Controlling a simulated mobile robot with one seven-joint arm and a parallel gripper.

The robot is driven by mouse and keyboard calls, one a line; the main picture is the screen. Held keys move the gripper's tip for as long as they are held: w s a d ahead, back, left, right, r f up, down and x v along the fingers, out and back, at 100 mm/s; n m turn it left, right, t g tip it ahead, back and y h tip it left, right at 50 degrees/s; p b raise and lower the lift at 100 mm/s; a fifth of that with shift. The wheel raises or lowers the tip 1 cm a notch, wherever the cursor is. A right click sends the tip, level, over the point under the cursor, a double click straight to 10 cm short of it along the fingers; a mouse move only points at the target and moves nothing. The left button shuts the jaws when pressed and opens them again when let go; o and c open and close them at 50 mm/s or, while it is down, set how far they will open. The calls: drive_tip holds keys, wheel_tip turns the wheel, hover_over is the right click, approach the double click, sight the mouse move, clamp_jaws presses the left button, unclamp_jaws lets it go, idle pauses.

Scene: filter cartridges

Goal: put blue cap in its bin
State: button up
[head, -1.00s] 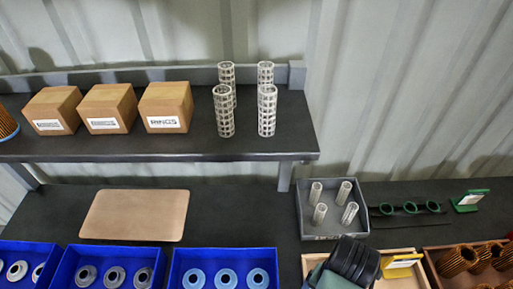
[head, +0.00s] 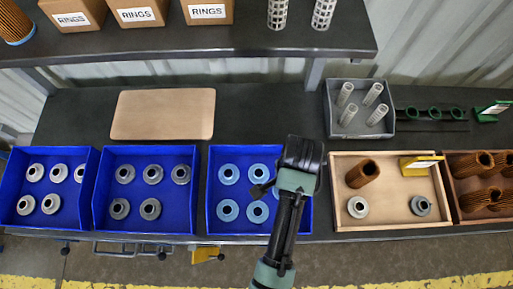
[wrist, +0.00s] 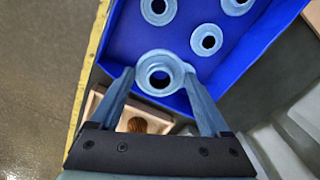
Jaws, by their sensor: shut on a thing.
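My gripper (wrist: 158,80) is shut on a blue cap (wrist: 160,57), a pale blue ring with a dark hole, held between its fingertips in the wrist view. In the head view my wrist hangs by the right side of the rightmost blue bin (head: 209,222) and hides the fingertips and held cap. This bin contains several pale blue caps, such as one at its upper left (head: 229,174). The bin also shows beyond the held cap in the wrist view (wrist: 125,40). I cannot tell the cap's exact height above it.
Two other blue bins (head: 146,149) hold grey caps. A wooden tray (head: 390,224) to the right has a brown filter (head: 362,173), two caps and a yellow label holder. A grey tray (head: 332,108) holds mesh tubes. A tan board (head: 163,114) lies behind; a shelf overhangs the back.

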drive_tip(key=shift+s+d+f+m+p, duration=0.1)
drive_tip(key=shift+s+d+f+m, duration=0.45)
drive_tip(key=shift+f+m, duration=1)
drive_tip(key=shift+s+d+f+m+p, duration=0.15)
drive_tip(key=shift+s+d+f+m, duration=0.45)
drive_tip(key=shift+f, duration=1.7)
drive_tip(key=shift+s+d+f+m+p, duration=0.2)
drive_tip(key=shift+s+f+m, duration=0.45)
drive_tip(key=shift+f+m, duration=1)
drive_tip(key=shift+f+n, duration=0.3)
drive_tip(key=shift+f, duration=0.05)
drive_tip(key=shift+f, duration=0.15)
drive_tip(key=o, duration=1.2)
drive_tip(key=shift+c, duration=0.2)
wheel_tip(320, 180, up, 12)
drive_tip(key=shift+r, duration=0.25)
